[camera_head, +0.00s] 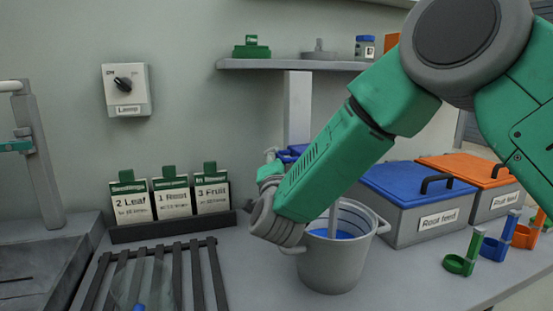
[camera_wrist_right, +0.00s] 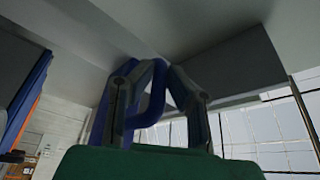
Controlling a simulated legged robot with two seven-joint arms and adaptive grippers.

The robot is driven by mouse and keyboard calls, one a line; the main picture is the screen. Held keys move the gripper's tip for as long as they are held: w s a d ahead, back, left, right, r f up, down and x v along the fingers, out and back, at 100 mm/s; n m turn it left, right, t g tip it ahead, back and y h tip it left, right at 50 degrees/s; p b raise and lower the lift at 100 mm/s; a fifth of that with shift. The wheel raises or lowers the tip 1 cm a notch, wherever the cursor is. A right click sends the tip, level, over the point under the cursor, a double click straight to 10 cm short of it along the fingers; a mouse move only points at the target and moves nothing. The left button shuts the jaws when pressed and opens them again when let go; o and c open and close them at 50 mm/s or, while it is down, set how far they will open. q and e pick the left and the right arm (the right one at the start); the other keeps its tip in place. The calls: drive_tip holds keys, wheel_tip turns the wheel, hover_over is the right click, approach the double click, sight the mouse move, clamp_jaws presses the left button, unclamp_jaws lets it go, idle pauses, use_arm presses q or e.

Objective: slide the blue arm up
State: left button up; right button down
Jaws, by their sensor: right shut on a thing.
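The blue arm (camera_head: 291,153) shows in the head view as a small blue part beside the grey post, partly hidden by my right forearm. In the wrist view the blue arm (camera_wrist_right: 155,98) is a bent blue bar between the two dark fingers. My right gripper (camera_head: 270,156) is at the blue arm, left of the post and above the bucket's level. In the wrist view my right gripper (camera_wrist_right: 153,72) is shut on the blue arm. My left gripper is in neither view.
A grey bucket (camera_head: 331,270) with blue inside stands below my right forearm. Blue-lidded (camera_head: 405,184) and orange-lidded (camera_head: 465,168) boxes stand right. Labelled packets (camera_head: 173,200) stand left, behind a dark rack (camera_head: 214,275). A shelf (camera_head: 270,65) is above.

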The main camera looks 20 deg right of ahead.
wheel_tip(320, 180, up, 18)
drive_tip(key=p, duration=0.8)
drive_tip(key=shift+d, duration=0.1)
drive_tip(key=c, duration=1.6)
unclamp_jaws()
drive_tip(key=shift+o, duration=0.2)
drive_tip(key=shift+f, duration=0.15)
drive_tip(key=shift+f, duration=0.2)
drive_tip(key=v, duration=1.2)
drive_tip(key=shift+r, duration=0.1)
